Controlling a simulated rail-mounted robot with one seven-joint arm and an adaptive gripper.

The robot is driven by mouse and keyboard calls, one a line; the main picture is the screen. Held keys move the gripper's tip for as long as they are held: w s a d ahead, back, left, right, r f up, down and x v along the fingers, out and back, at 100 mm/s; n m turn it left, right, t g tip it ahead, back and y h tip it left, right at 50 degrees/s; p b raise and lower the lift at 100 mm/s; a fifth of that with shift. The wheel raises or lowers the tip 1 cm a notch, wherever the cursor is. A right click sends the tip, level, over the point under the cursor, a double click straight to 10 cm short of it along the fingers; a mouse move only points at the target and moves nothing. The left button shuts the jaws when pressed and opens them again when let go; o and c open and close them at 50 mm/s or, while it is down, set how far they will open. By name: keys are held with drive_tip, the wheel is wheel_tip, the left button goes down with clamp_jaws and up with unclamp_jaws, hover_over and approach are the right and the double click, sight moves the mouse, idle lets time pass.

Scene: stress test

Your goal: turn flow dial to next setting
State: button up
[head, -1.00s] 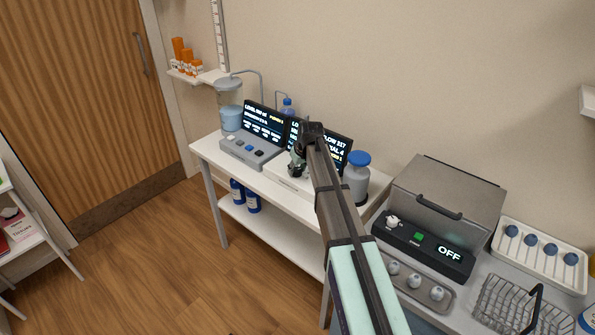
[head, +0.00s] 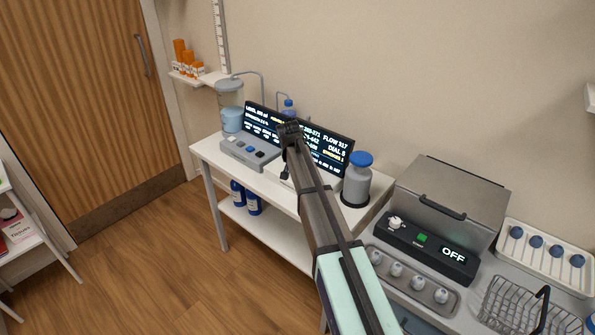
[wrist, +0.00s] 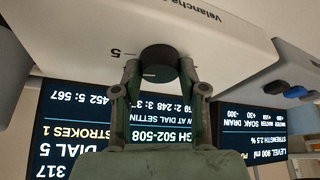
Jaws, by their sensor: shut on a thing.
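The flow dial (wrist: 160,57) is a round dark knob on a white unit, seen upside down in the wrist view. A "5" with a tick is printed beside it. My gripper (wrist: 159,82) has one finger on each side of the knob and is shut on it. The display (wrist: 95,125) behind reads "DIAL 5", "317" and "STROKES 1". In the head view the display (head: 330,155) shows "FLOW 317" and a dial line. My arm hides the dial and most of the white unit there.
A grey control box (head: 250,152) with buttons stands left of the white unit. A grey bottle with a blue cap (head: 357,180) stands close on its right.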

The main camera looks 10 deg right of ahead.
drive_tip(key=shift+f+m, duration=0.1)
drive_tip(key=shift+m, duration=0.3)
drive_tip(key=o, duration=1.1)
drive_tip(key=shift+o, duration=0.2)
drive_tip(key=v, duration=1.2)
